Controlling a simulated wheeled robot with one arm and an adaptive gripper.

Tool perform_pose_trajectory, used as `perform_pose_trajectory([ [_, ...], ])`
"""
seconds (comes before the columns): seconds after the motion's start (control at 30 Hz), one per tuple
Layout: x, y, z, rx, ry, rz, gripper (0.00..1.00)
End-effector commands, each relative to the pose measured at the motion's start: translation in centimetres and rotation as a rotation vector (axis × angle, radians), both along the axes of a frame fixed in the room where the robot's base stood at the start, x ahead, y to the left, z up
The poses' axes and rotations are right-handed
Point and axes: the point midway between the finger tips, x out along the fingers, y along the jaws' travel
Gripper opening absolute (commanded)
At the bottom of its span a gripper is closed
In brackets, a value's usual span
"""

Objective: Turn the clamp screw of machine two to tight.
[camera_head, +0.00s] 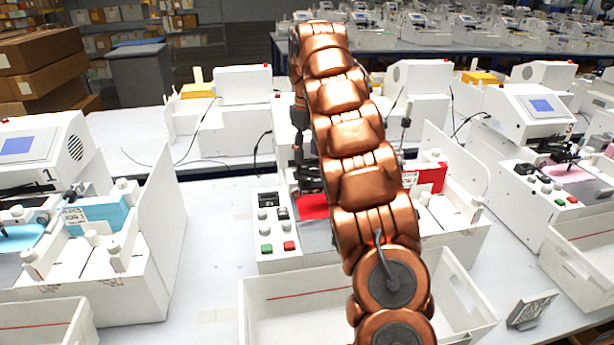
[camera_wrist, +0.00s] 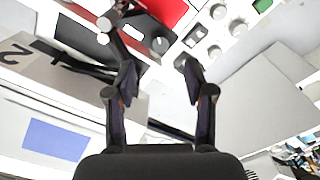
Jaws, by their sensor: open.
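Machine two stands in the middle of the head view, its white side wall (camera_head: 456,185) showing right of my copper arm, which hides much of it. In the wrist view its housing (camera_wrist: 60,88) bears a 2 at the left, with a blue screen below. A red sheet (camera_wrist: 168,10) lies at the top. A dark block with a round knob (camera_wrist: 159,44) sits beside it; this may be the clamp screw, but I cannot tell for sure. My gripper (camera_wrist: 155,72) is open and empty, fingers apart, with the knob seen beyond the gap.
Machine one (camera_head: 95,150) stands at the left and machine three (camera_head: 535,115) at the right. A white tray (camera_head: 290,290) lies in front of machine two. Grey and white knobs (camera_wrist: 217,12) line its panel. Bare table (camera_head: 215,230) shows between machines one and two.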

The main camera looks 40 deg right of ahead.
Motion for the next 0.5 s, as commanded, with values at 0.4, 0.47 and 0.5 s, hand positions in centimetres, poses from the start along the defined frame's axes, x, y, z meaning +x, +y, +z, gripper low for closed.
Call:
perform_pose_trajectory([
  [0.4,-0.2,0.0,-2.7,0.003,0.007,-0.004,0.53],
  [0.47,-0.1,0.1,-3.2,0.002,0.005,-0.002,0.53],
  [0.5,-0.1,0.1,-3.5,0.002,0.002,-0.001,0.53],
])
